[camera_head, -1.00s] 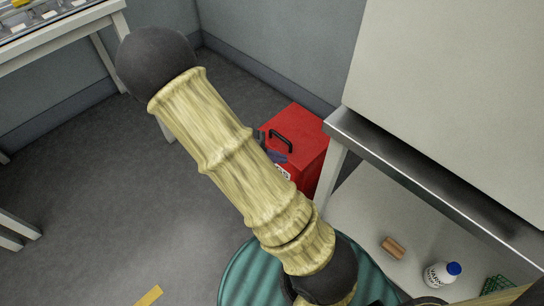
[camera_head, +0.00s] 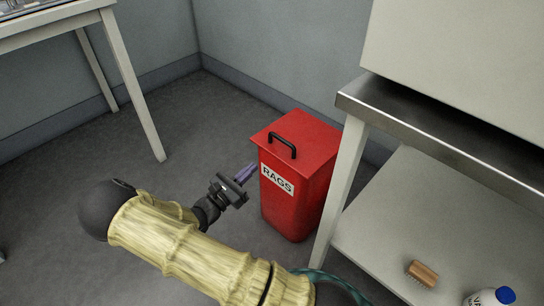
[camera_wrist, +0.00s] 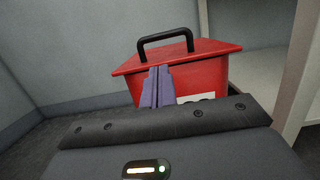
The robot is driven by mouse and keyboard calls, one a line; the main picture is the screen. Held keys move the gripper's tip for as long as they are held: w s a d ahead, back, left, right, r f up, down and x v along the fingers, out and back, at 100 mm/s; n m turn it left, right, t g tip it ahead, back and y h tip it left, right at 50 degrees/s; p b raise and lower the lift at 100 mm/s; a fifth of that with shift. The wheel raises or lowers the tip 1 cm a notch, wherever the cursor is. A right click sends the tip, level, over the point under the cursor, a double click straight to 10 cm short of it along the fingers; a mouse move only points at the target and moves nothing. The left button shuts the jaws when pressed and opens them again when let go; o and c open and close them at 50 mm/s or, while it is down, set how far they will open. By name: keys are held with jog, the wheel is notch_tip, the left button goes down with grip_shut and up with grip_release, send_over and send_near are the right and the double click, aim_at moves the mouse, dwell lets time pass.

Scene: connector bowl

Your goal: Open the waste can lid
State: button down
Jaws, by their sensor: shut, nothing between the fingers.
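The red waste can (camera_head: 290,205) stands on the floor between the wall and the steel table, with a white RAGS label on its front. Its red lid (camera_head: 315,138) is closed and has a black handle (camera_head: 283,146) on top. My gripper (camera_head: 251,169) is shut and empty, just left of the can's front, below the lid's edge in the head view. In the wrist view the purple fingers of my gripper (camera_wrist: 158,70) point at the can, below the lid handle (camera_wrist: 165,39). I cannot tell whether the fingertips touch the can.
A steel table (camera_head: 440,130) with a lower shelf (camera_head: 385,225) stands close on the right, its leg (camera_head: 340,190) near the can. A brush (camera_head: 423,273) and a bottle (camera_head: 492,297) are on that shelf. The floor (camera_head: 120,160) to the left is open.

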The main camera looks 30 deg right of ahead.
aim_at(272, 150)
jog(key=shift+d, duration=0.1)
jog(key=b+x, duration=0.4)
jog(key=x, duration=0.4)
jog(key=shift+d+b, duration=0.4)
jog(key=shift+w+d+r, duration=0.15)
jog(key=shift+w+d, duration=0.1)
jog(key=shift+d, duration=0.2)
jog(key=shift+r, duration=0.1)
jog(key=shift+a+r, duration=0.1)
